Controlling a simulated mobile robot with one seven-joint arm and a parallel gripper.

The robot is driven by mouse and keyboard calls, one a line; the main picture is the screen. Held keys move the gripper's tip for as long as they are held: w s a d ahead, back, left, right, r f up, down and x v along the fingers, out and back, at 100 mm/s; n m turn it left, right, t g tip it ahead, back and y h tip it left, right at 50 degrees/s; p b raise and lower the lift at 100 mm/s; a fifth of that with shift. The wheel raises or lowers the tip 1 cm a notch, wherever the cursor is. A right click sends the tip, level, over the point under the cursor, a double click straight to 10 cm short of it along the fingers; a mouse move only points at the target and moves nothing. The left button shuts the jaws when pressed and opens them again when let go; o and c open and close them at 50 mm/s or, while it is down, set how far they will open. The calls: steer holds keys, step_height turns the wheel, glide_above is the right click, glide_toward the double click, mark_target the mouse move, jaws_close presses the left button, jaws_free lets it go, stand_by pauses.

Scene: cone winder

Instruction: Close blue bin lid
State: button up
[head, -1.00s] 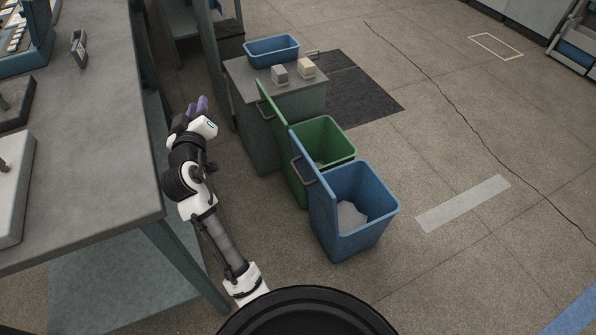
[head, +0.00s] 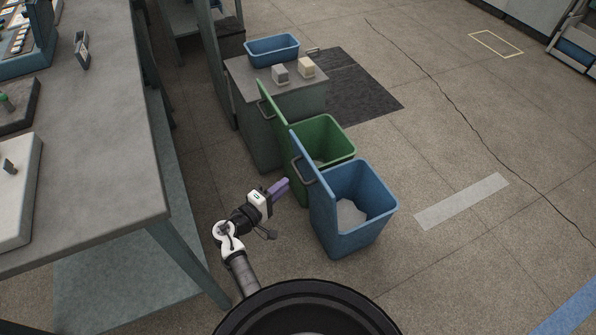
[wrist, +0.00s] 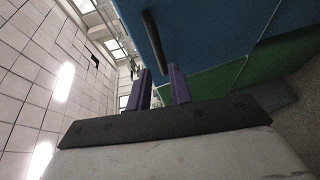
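The blue bin (head: 375,235) stands on the floor with its lid (head: 316,195) raised upright along its left side. A dark handle (head: 303,171) is on the lid's outer face. Pale contents show inside the bin. My gripper (head: 284,186) is left of the raised lid, its purple fingers pointing towards the lids. In the wrist view, my gripper (wrist: 161,88) has its two fingers apart with nothing between them. The lid's blue outer face (wrist: 215,35) and the dark handle (wrist: 155,40) show beyond the fingertips. Whether the fingers touch the lid cannot be told.
A green bin (head: 335,131), its lid also raised, stands directly behind the blue bin. A grey cabinet (head: 255,135) with a blue tray (head: 272,50) and two small blocks is farther back. A workbench (head: 105,130) stands at left. Floor to the right is clear.

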mark_target(298, 172)
steer(key=p+x, duration=0.1)
steer(key=x, duration=0.6)
steer(key=shift+w+d, duration=0.15)
steer(key=shift+w, duration=0.15)
steer(key=shift+c, duration=0.4)
jaws_close()
